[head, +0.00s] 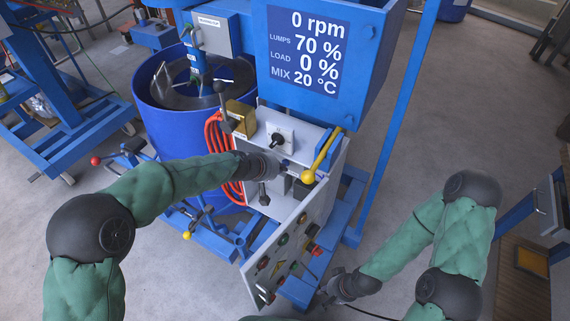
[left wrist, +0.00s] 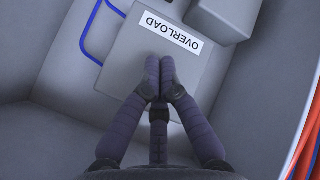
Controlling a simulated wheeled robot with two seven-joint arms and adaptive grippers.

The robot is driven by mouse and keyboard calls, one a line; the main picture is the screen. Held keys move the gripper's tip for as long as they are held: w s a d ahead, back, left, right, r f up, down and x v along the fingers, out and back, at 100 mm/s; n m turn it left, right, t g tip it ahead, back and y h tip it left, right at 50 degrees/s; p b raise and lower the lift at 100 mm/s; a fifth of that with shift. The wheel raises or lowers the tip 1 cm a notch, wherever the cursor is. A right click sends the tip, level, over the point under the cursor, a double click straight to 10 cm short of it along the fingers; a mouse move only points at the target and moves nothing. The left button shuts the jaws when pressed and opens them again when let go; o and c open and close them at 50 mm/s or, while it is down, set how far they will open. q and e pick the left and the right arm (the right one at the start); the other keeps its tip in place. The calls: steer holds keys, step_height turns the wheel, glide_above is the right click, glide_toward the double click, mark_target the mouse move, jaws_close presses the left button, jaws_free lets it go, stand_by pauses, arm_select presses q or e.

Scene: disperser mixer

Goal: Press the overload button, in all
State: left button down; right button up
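A grey box with a white OVERLOAD label (left wrist: 168,29) sits inside the open control cabinet (head: 318,168). In the left wrist view my left gripper (left wrist: 160,65) has its fingertips together over this box, just below the label. They hold nothing that I can see. No button shows on the box; the fingers cover part of its face, and I cannot tell whether they touch it. In the head view my left gripper (head: 283,180) reaches into the cabinet and is partly hidden. My right gripper (head: 333,288) is low, right of the cabinet door, its fingers unclear.
The cabinet door (head: 290,245), with several buttons, hangs open toward me. A yellow-knobbed lever (head: 308,176) is close to my left gripper. A blue vat (head: 165,100) and red hoses (head: 215,150) are left. The display (head: 305,50) reads 0 rpm, load 0 %.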

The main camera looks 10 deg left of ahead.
arm_select(q)
steer(key=shift+s+a, duration=0.2)
steer(key=shift+s, duration=0.3)
steer(key=shift+s, duration=0.1)
steer(key=shift+s+a, duration=0.3)
steer(key=shift+s, duration=0.45)
steer(key=shift+s+a, duration=0.35)
steer(key=shift+s, duration=0.35)
steer(key=shift+s+a, duration=0.3)
steer(key=shift+s, duration=0.45)
